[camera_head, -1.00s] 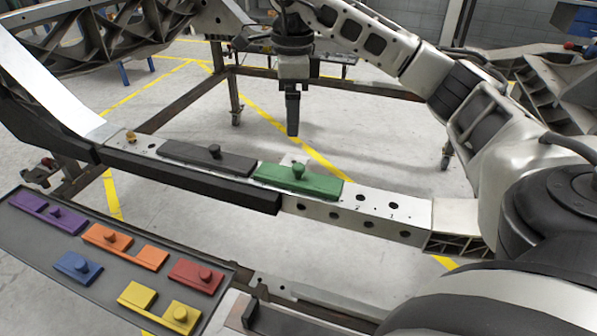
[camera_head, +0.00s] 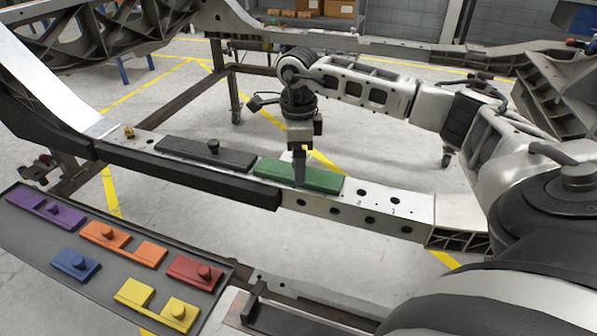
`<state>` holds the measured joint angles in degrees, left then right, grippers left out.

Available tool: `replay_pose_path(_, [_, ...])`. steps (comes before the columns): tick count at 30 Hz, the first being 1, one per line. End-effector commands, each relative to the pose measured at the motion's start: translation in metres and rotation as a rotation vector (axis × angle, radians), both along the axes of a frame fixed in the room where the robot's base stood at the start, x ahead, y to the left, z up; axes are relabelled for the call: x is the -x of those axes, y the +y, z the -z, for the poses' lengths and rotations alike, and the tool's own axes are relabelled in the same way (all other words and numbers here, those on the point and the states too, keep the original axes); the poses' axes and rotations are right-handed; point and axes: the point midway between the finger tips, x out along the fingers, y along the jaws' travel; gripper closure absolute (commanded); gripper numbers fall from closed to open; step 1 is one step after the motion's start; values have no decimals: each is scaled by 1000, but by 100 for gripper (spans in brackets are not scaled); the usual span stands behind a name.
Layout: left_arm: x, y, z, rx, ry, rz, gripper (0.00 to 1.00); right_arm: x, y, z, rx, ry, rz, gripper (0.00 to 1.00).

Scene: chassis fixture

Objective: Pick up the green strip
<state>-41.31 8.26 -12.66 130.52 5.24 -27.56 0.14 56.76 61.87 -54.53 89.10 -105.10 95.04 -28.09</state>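The green strip (camera_head: 325,181) lies on the silver chassis rail, just right of a dark grey strip. My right gripper (camera_head: 299,183) points straight down over the middle of the green strip, where its round knob was visible before. The fingers hide the knob and appear to be around or touching it. I see the fingers edge-on, so I cannot tell whether they are open or shut. The strip looks flat on the rail. My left gripper is not in view.
The dark grey strip (camera_head: 190,151) with a knob sits on the rail (camera_head: 390,209) beside the green one. A grey tray (camera_head: 33,240) at lower left holds purple, orange, blue, red and yellow strips. A black bar (camera_head: 180,178) runs along the rail's near side.

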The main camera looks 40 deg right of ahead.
Motion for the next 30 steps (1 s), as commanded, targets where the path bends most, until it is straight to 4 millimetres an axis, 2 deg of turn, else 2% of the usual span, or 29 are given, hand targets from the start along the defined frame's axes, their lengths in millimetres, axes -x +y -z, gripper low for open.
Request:
replay_pose_path(1, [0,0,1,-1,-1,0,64,1,0,9,0,3,1,16])
replay_pose_path(4, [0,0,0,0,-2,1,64,0,0,18,1,2,1,16])
replay_pose_path(12, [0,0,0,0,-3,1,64,0,0,21,1,1,1,16])
replay_pose_path(14, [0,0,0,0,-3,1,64,0,0,20,0,0,1,30])
replay_pose_path(18, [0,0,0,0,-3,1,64,0,0,20,0,0,0,69])
replay_pose_path(19, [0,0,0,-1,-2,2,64,0,0,20,0,0,0,73])
replay_pose_path(30, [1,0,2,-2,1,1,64,0,0,19,0,-1,0,73])
